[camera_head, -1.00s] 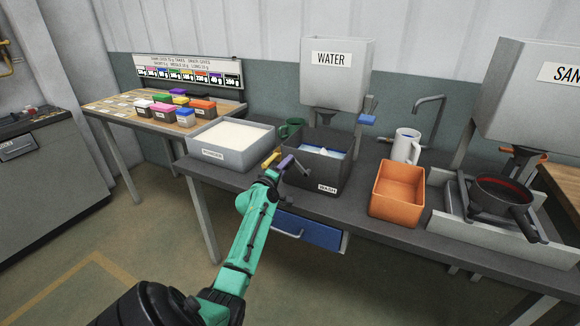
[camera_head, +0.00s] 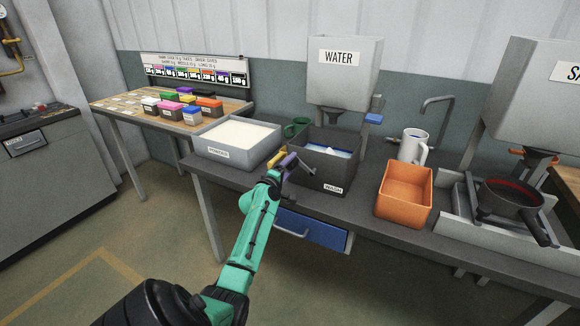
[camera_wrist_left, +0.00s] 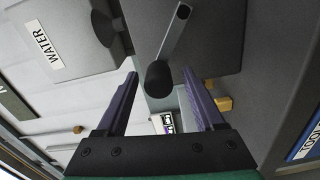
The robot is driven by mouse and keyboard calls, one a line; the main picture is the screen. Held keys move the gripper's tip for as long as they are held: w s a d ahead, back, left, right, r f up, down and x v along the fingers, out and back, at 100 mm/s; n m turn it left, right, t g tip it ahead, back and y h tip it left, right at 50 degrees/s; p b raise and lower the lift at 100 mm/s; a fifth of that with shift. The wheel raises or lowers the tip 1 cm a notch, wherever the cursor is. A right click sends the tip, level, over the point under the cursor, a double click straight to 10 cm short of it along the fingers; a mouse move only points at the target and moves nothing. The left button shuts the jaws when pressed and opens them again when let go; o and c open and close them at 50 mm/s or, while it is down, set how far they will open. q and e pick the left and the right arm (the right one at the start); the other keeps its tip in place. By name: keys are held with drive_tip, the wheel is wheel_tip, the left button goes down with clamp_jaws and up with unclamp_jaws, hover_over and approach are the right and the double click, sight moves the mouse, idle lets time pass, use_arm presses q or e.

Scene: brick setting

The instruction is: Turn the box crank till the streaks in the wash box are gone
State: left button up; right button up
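The dark grey wash box (camera_head: 321,177) stands on the bench below the water tank, with pale blue contents and whitish streaks (camera_head: 329,151) showing inside. Its near wall hides part of the inside. The box crank has a grey arm (camera_wrist_left: 173,35) and a dark round knob (camera_wrist_left: 159,79) in the left wrist view. My left gripper (camera_head: 284,163) is at the box's left front corner, by the crank. In the left wrist view its purple fingers (camera_wrist_left: 160,88) stand apart on either side of the knob, with gaps visible. My right gripper is not in view.
A grey tub of white material (camera_head: 240,154) stands left of the wash box, with a green mug (camera_head: 296,127) behind. An orange bin (camera_head: 405,190) and white jug (camera_head: 413,147) stand to the right. A blue drawer (camera_head: 312,230) is below the bench edge.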

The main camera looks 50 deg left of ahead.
use_arm(q)
drive_tip(key=b+v, duration=0.1)
drive_tip(key=v, duration=1.3)
drive_tip(key=shift+s, duration=0.3)
drive_tip(key=shift+d+f, duration=0.1)
